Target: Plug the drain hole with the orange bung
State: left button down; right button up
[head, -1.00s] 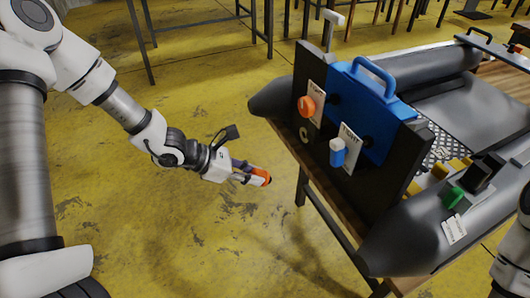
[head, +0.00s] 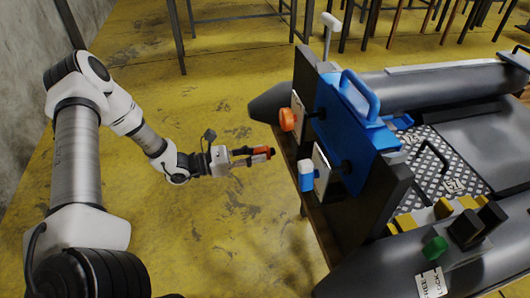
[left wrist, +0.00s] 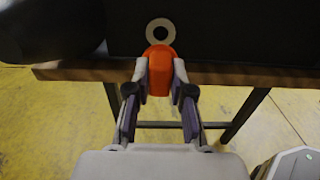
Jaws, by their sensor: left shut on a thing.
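My left gripper (head: 268,152) is shut on the orange bung (head: 262,154) and holds it level in the air, to the left of the boat's dark transom board (head: 377,210). In the left wrist view the bung (left wrist: 160,80) sits between the fingertips. Just above it in that picture is the drain hole (left wrist: 160,30), a dark opening with a pale ring. The bung's top overlaps the ring's lower edge; whether they touch cannot be told. The hole's face is turned away in the head view. My right gripper is out of view.
An orange knob (head: 287,119) and a blue knob (head: 306,178) stick out of the transom near my left gripper. A blue panel with a handle (head: 358,97) rises above them. The wooden table edge (left wrist: 75,72) runs below the hole. The floor at left is clear.

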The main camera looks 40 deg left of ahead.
aim_at(273, 152)
pick_arm(q)
jog(key=shift+w+d+b, duration=0.25)
jog(key=shift+d+b, duration=0.05)
jog(key=shift+b, duration=0.05)
jog(key=shift+b+x, duration=0.8)
jog(key=shift+x, duration=0.7)
jog(key=shift+w+d+f+b, duration=0.15)
jog(key=shift+w+d+b, duration=0.3)
jog(key=shift+b, duration=0.2)
jog(key=shift+w+d+b, duration=0.3)
jog(key=shift+w+b, duration=0.1)
jog(key=shift+w, duration=0.05)
jog(key=shift+b+x, duration=1.05)
jog(key=shift+b, duration=0.25)
jog(key=c, duration=0.9)
grip_release()
jog(key=shift+c, duration=0.2)
